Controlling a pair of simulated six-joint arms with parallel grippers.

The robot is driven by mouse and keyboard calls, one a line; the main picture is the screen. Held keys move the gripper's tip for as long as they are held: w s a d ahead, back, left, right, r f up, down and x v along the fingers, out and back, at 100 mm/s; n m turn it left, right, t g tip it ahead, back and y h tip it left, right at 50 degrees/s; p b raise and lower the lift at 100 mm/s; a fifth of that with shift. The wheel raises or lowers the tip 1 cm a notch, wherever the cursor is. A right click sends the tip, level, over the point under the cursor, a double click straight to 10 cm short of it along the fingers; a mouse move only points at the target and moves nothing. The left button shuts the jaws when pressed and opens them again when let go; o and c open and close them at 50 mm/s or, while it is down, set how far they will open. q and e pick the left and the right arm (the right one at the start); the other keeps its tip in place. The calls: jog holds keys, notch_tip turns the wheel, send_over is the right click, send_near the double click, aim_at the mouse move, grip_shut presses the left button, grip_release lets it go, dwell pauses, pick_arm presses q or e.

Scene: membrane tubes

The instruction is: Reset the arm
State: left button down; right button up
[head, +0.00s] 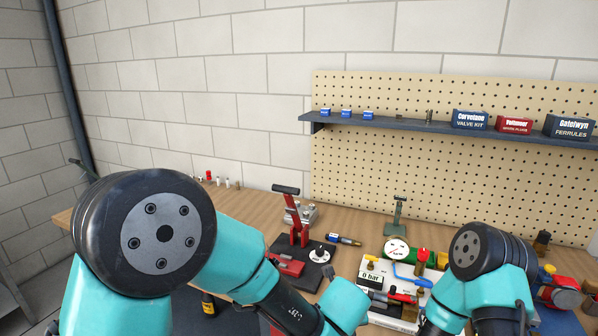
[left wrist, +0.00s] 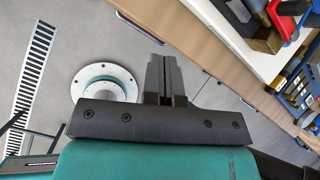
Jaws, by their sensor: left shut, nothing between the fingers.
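My left arm fills the left of the head view, its elbow joint large in front, with the lower arm reaching down toward the bottom centre. Its gripper is not visible there. In the left wrist view my left gripper (left wrist: 164,80) is shut and empty, its two dark fingers together. It hangs over the grey floor beside the bench's wooden front. My right arm shows at the lower right of the head view, and its gripper is out of sight.
A red-handled press (head: 299,225), a white panel with a gauge (head: 397,250) and a red-and-blue item (head: 562,292) stand on the wooden bench (head: 255,208). A shelf (head: 420,125) with boxes hangs on the pegboard. A round floor flange (left wrist: 105,82) lies below the left gripper.

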pick_arm(q)
jog(key=s+a+f+n+g+h, duration=0.1)
jog(key=s+a+f+n+g, duration=0.15)
jog(key=a+f+n, duration=0.65)
jog(key=s+a+f+n+g+h, duration=0.15)
jog(key=a+f+n+g, duration=0.25)
jog(key=a+f+n, duration=0.55)
jog(key=s+a+f+n, duration=0.4)
jog(key=s+a+n, duration=0.1)
jog(key=a+n, duration=0.3)
jog(key=s+a+f+n+t, duration=0.1)
jog(key=s+a+f+n, duration=0.4)
jog(key=a+n, duration=0.3)
jog(key=n, duration=0.2)
jog(key=shift+s+f+n+y, duration=0.3)
jog(key=shift+s+n+y, duration=0.05)
jog(key=shift+t, duration=0.25)
pick_arm(e)
jog(key=shift+d, duration=0.1)
